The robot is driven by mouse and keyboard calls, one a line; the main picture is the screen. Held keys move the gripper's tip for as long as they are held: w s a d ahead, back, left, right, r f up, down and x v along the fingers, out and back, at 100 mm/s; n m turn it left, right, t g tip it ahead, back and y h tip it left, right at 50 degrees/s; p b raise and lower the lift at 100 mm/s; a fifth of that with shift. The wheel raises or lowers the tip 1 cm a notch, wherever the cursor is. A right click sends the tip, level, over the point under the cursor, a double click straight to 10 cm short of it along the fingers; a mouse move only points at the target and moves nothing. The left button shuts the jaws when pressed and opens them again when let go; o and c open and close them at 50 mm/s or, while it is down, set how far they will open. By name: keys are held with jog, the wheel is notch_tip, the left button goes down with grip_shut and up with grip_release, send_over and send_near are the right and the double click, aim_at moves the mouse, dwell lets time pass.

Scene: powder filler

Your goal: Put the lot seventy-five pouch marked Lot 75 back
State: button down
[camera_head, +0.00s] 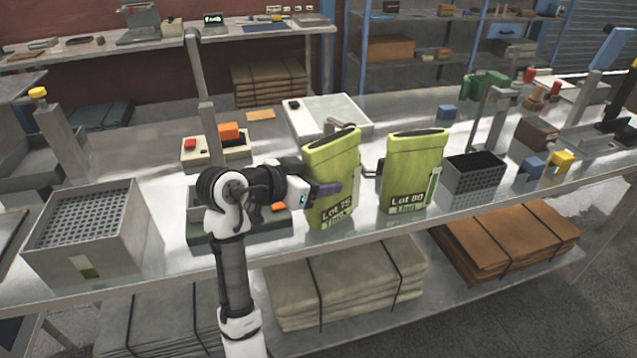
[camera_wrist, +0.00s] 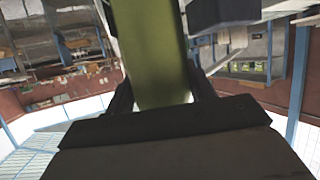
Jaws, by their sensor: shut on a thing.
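The green Lot 75 pouch (camera_head: 332,170) is near the bench's front edge in the head view, tilted slightly, its label facing front. My gripper (camera_head: 322,189) is shut on its left side. In the wrist view my gripper (camera_wrist: 160,92) has dark fingers on either side of the green pouch (camera_wrist: 153,50). I cannot tell whether the pouch's bottom touches the bench. The similar Lot 80 pouch (camera_head: 408,170) stands upright just to the right. A metal bracket (camera_head: 371,173) shows between the pouches, and what it joins is partly hidden.
A dark perforated bin (camera_head: 474,178) stands right of Lot 80. A large grey perforated box (camera_head: 92,228) is at left. A white flat unit (camera_head: 316,112) sits behind the pouches. The gap between the pouches is narrow.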

jog(key=shift+f, duration=0.7)
jog(key=c, duration=0.5)
grip_release()
jog(key=shift+f, duration=0.1)
jog(key=b+v, duration=0.2)
jog(key=v, duration=1)
jog(key=shift+s, duration=0.1)
